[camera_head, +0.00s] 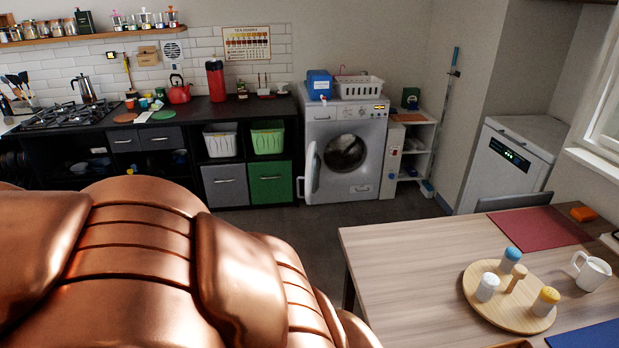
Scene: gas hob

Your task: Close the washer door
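The washer (370,125) is a silver-grey front-loading machine against the back wall, right of the black counter. Its round door (312,170) stands open, swung out to the left and seen nearly edge-on. The dark drum opening (345,153) is exposed. My copper-coloured arm fills the lower left of the view, well in front of the washer. My gripper is not in view.
A wooden table (390,245) with a round tray (485,312) and a mug (592,271) stands at the front right. Dark floor (385,212) lies clear before the washer. A blue container (319,84) and white basket (359,88) sit on the washer.

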